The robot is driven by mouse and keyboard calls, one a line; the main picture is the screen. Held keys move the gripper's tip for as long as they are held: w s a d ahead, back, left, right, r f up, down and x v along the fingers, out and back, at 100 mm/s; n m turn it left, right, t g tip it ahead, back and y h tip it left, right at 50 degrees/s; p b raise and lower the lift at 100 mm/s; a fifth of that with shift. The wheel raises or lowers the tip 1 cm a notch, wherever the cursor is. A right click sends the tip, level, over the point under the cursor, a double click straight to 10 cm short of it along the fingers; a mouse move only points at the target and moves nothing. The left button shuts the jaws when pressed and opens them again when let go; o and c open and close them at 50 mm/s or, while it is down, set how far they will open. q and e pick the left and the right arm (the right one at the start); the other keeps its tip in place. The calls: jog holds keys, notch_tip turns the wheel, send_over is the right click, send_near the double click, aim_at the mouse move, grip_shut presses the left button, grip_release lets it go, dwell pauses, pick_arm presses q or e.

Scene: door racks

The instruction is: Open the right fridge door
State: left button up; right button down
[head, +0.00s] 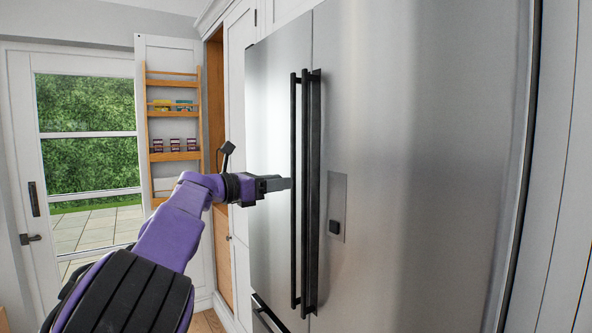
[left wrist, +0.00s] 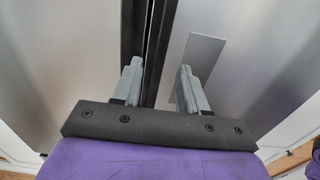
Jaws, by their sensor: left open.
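The right fridge door (head: 430,150) is a steel panel and looks shut. Its long black upright handle (head: 313,240) stands close beside the left door's handle (head: 294,240). My left gripper (head: 284,184) is open, with its fingertips at the left edge of the handle pair in the head view. In the left wrist view, the two grey fingers of my left gripper (left wrist: 160,75) are apart. The right door's handle (left wrist: 157,50) runs in the gap between them, nearer the left finger. Whether it lies fully between the fingertips is unclear. My right gripper is not in view.
The left fridge door (head: 270,120) looks shut. A small recessed panel (head: 337,195) is on the right door. An open cabinet door with wooden racks (head: 173,120) and a glazed door (head: 88,130) stand at the left. A lower drawer handle (head: 268,316) is below.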

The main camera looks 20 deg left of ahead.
aim_at(302, 179)
pick_arm(q)
jog(key=p+x, duration=0.2)
jog(key=x, duration=0.3)
jog(key=shift+s+r+p, duration=0.15)
jog(key=shift+r+p, duration=0.2)
jog(key=shift+p, duration=0.05)
jog(key=shift+w+d+f, duration=0.25)
jog(key=shift+w+d, duration=0.05)
jog(key=shift+w, duration=0.05)
jog(key=shift+w+f, duration=0.1)
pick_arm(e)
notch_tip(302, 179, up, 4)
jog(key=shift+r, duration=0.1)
pick_arm(q)
grip_shut()
